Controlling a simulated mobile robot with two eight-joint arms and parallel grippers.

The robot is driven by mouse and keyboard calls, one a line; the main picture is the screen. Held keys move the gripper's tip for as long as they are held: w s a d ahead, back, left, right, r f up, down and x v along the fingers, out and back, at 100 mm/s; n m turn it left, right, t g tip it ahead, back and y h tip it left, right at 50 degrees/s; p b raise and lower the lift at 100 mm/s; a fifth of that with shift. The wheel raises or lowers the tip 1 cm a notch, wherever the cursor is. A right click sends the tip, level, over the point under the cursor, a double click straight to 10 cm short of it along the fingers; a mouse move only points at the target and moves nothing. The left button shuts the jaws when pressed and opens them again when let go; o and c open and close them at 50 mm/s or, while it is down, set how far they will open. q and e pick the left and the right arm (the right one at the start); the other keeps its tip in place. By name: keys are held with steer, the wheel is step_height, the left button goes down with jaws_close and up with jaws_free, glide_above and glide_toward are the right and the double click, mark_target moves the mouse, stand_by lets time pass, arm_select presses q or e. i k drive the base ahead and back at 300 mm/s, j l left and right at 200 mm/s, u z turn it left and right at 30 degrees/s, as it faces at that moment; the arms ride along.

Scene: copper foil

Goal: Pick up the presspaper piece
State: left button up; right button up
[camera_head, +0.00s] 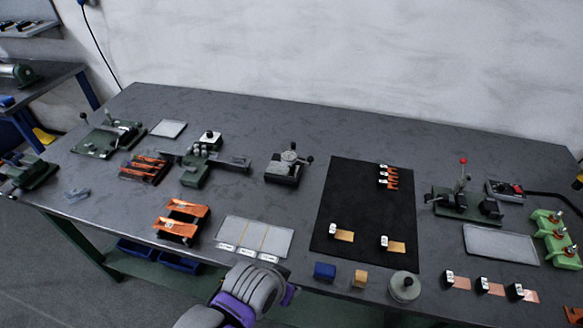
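No piece is plainly marked as presspaper, so I cannot tell for certain which one it is. Two small tan pieces with white labelled ends lie flat on the black mat (365,200): a left tan piece (343,235) and a right tan piece (396,246). My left arm, grey and purple, reaches in at the bottom, with its gripper end (287,295) below the white plate (240,233) and left of the blue block. Its fingertips are not distinguishable, and I see nothing held. My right gripper is not in view.
A blue block (325,271), a yellow block (360,279) and a round grey weight (404,286) line the table's front edge. Copper-coloured pieces (493,288) lie at the right. Green-based tools (463,203) and orange racks (181,221) stand around. Bare table (320,150) shows behind the mat.

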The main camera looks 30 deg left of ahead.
mark_target(385, 245)
steer(key=l+u, duration=0.3)
steer(key=l, duration=0.4)
steer(key=l+u, duration=0.25)
steer(key=l, duration=0.5)
